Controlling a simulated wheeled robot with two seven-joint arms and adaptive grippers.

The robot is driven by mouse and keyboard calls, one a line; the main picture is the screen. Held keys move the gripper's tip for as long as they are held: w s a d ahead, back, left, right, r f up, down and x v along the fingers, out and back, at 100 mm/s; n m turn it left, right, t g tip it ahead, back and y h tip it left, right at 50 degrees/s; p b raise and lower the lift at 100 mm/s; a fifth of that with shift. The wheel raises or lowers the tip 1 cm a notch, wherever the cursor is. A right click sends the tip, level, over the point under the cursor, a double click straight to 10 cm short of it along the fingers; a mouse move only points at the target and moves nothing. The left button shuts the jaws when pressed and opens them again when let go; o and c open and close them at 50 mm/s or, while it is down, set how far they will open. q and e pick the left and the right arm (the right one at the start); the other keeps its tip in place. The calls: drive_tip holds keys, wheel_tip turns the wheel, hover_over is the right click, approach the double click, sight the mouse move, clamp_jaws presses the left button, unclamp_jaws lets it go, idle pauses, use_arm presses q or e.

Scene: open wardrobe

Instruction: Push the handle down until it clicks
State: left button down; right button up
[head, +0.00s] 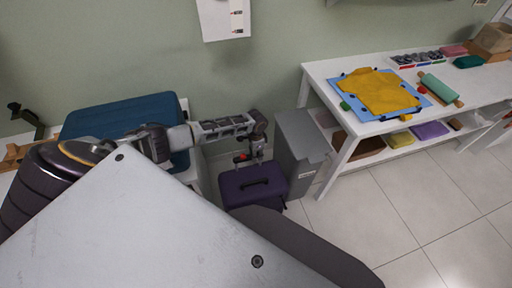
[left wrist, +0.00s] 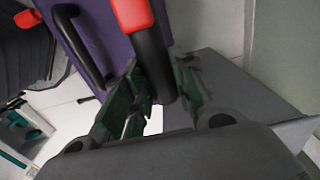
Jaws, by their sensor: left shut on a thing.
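A purple suitcase (head: 240,192) stands on the floor between the blue case and the grey bin, with a black carry handle (head: 253,184) on top. My left gripper (head: 252,157) is above it, pointing down. In the left wrist view the fingers (left wrist: 155,95) are shut on a dark rounded handle bar (left wrist: 152,55) with a red part (left wrist: 132,14). The purple side of the suitcase (left wrist: 103,30) and its carry handle (left wrist: 80,45) show beside the bar. How far the bar stands out of the suitcase is hard to tell. My right gripper is not in view.
A grey bin (head: 300,150) stands close to the right of the suitcase. A blue case (head: 130,115) lies at the left under my arm. A white table (head: 330,75) holds a yellow shirt (head: 378,90) and a rolling pin (head: 440,88). The tiled floor (head: 400,200) at right is clear.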

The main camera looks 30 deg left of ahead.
use_arm(q)
wheel_tip(320, 180, down, 4)
drive_tip(key=shift+f+b, duration=0.25)
drive_tip(key=shift+b, duration=0.6)
drive_tip(key=shift+f, duration=0.3)
drive_tip(key=shift+s+d, duration=0.1)
drive_tip(key=shift+s, duration=0.05)
drive_tip(key=shift+f, duration=0.2)
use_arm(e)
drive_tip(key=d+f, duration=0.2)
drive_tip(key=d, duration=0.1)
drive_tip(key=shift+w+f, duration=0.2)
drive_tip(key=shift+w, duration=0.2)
use_arm(q)
drive_tip(key=c, duration=1.2)
unclamp_jaws()
drive_tip(key=shift+f, duration=0.1)
drive_tip(key=shift+o, duration=0.2)
drive_tip(key=shift+w, duration=0.2)
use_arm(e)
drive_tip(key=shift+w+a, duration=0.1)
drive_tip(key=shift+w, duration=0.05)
use_arm(q)
drive_tip(key=shift+s+r, duration=0.1)
drive_tip(key=shift+r, duration=6)
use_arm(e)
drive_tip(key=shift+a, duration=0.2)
